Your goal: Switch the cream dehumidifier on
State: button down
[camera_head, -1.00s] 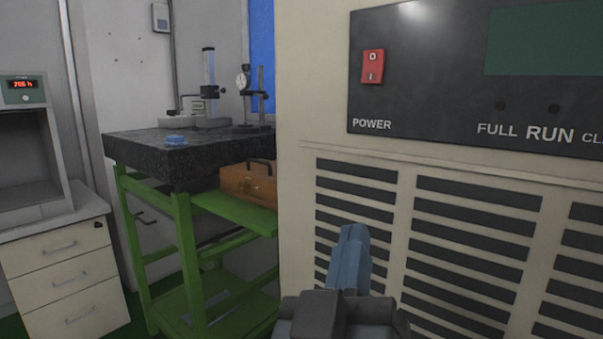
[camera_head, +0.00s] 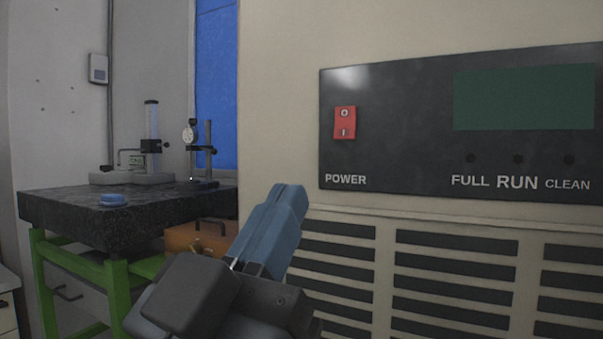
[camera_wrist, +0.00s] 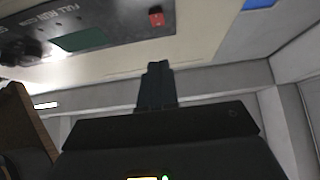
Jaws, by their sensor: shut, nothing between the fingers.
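The cream dehumidifier (camera_head: 280,120) fills the right of the head view, with a black control panel (camera_head: 400,160) and slotted vents below. Its red rocker switch (camera_head: 345,122), marked 0 above and I below, sits above the word POWER. The switch also shows near the top of the wrist view (camera_wrist: 156,17). The green display is dark and the FULL, RUN and CLEAN lamps look unlit. My gripper (camera_head: 290,198) is shut and empty, its blue fingers pointing up, below and left of the switch and apart from it. The wrist view shows the fingertips (camera_wrist: 157,66) below the switch.
A wooden box (camera_head: 195,237) sits beneath. The space before the panel is free.

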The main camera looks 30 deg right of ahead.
aim_at(343, 130)
jog(key=p+x, duration=0.1)
jog(key=x, duration=0.3)
jog(key=f+p+x, duration=0.1)
jog(key=x, duration=0.2)
jog(key=d+p+x, duration=0.1)
jog(key=x, duration=0.3)
jog(key=shift+w+d+f+p, duration=0.15)
jog(key=shift+w+d+p, duration=0.15)
jog(key=shift+w, duration=0.25)
jog(key=shift+w+d+f, duration=0.1)
jog(key=shift+w+d, duration=0.15)
jog(key=shift+d, duration=0.1)
jog(key=shift+f, duration=0.1)
jog(key=b, duration=0.2)
jog(key=shift+w+d+f+b, duration=0.15)
jog(key=shift+d+f+b, duration=0.05)
jog(key=shift+f+b, duration=0.15)
jog(key=shift+r+p, duration=0.35)
jog(key=shift+p, duration=0.05)
